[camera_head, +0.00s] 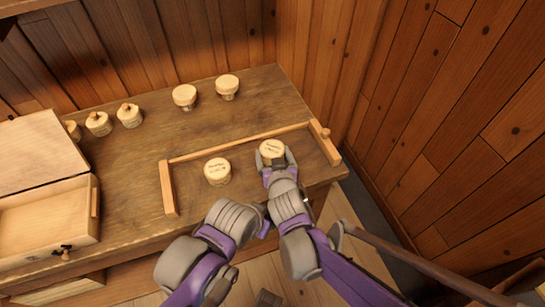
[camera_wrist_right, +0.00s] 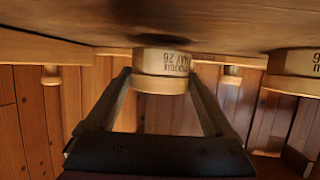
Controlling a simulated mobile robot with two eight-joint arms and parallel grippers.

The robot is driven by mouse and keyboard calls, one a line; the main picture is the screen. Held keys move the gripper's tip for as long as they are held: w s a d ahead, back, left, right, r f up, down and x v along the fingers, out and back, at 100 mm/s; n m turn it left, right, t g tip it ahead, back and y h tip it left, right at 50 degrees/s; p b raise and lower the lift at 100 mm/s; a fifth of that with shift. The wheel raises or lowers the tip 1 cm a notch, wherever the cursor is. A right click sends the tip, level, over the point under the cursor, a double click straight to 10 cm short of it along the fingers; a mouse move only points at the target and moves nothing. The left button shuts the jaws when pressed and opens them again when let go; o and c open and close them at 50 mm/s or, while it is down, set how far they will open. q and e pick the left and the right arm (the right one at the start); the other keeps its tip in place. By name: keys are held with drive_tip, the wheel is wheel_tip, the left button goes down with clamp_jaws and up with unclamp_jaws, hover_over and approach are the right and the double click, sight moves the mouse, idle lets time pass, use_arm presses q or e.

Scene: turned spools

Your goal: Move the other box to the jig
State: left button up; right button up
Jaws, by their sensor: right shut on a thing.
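A pale round box (camera_head: 272,150) with writing on it is between the fingers of my right gripper (camera_head: 277,163), shut on it. The held box also shows in the right wrist view (camera_wrist_right: 162,72), upside down there, with its base at or very near the bench top. The jig (camera_head: 168,188) is a frame of wooden strips along the left, back and right. The held box is inside the frame, towards its right part. Another lettered round box (camera_head: 217,171) stands in the frame to its left, apart from it. My left gripper's fingers do not show.
Two round boxes (camera_head: 184,96) (camera_head: 227,86) stand at the back of the bench (camera_head: 130,165). An open wooden case (camera_head: 45,215) is at the left. Plank walls close the back and right.

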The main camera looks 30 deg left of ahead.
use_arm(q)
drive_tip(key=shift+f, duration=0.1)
use_arm(e)
drive_tip(key=shift+f, duration=0.55)
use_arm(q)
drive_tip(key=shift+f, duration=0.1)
use_arm(e)
drive_tip(key=shift+f, duration=0.1)
drive_tip(key=o, duration=1.1)
